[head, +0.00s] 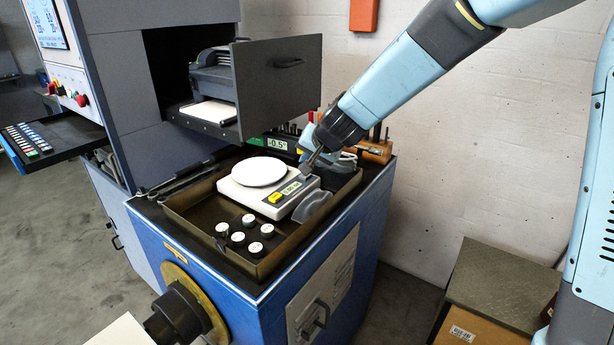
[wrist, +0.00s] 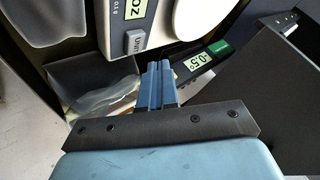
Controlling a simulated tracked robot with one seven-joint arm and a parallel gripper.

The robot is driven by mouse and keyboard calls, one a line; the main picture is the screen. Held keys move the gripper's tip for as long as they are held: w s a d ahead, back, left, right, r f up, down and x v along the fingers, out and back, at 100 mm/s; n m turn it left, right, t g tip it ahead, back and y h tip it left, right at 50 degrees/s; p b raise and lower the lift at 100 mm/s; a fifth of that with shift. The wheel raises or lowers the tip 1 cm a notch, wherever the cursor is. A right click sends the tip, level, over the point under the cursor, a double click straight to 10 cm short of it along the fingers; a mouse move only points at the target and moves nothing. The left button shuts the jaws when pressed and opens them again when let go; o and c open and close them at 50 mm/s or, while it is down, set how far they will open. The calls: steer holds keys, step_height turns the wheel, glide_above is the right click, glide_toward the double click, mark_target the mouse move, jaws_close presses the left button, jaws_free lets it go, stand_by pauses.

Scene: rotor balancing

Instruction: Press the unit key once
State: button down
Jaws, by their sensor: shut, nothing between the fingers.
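The scale (head: 236,193) has a round white pan (head: 262,171) and stands in a shallow tray. The pale unit key (wrist: 136,41), marked "Unit", sits beside that display. In the head view I cannot make the key out clearly near my gripper. My gripper (head: 306,168) is shut and empty at the right end of the scale's front panel. In the wrist view its fingertips (wrist: 158,64) lie just below and right of the key. I cannot tell the height gap.
Several white-topped weights (head: 238,238) stand in the tray (head: 192,235) at the front left. Grey curved pieces (head: 312,206) lie right of the scale. An open drawer (head: 280,80) juts out behind. A small display (head: 278,143) reading -0.5 stands behind the scale.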

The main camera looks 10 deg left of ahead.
steer(key=shift+r, duration=1.9)
steer(key=s+d+r, duration=0.3)
steer(key=d, duration=0.5)
steer(key=s+d+r+n+h, duration=0.1)
steer(key=s+d+r, duration=0.1)
steer(key=d, duration=0.5)
steer(key=s+d+r, duration=0.3)
steer(key=d, duration=0.5)
steer(key=s+d+f+g+h, duration=0.1)
steer(key=s+d+h, duration=0.4)
steer(key=s+d, duration=1.1)
steer(key=shift+s+d+m, duration=0.25)
steer(key=shift+s+m, duration=0.05)
steer(key=shift+s, duration=0.35)
